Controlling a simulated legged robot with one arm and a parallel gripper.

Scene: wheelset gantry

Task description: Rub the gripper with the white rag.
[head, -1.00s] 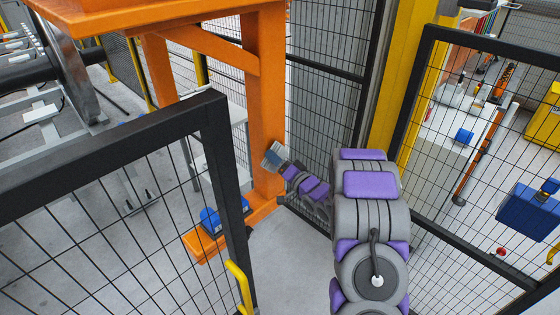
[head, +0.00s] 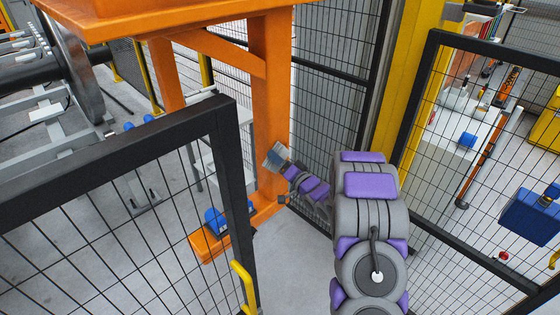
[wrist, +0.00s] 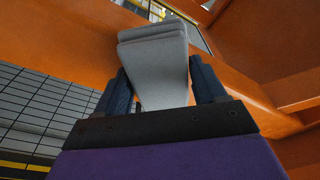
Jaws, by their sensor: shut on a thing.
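My gripper (wrist: 163,84) shows in the wrist view with its two dark blue fingers on either side of a pale, folded, flat-sided thing, which looks like the white rag (wrist: 157,52). The fingers are shut on it, and it sticks out beyond the fingertips. In the head view my gripper (head: 277,156) is small, at the far end of my arm, in front of the orange column (head: 271,100). I cannot tell whether the rag touches the column. No other gripper can be made out.
A black-framed mesh gate (head: 228,170) with a yellow handle (head: 243,285) stands left of my arm. Another mesh panel (head: 430,60) is at right. A blue item (head: 216,220) sits on the orange base. Some grey floor shows between gate and arm.

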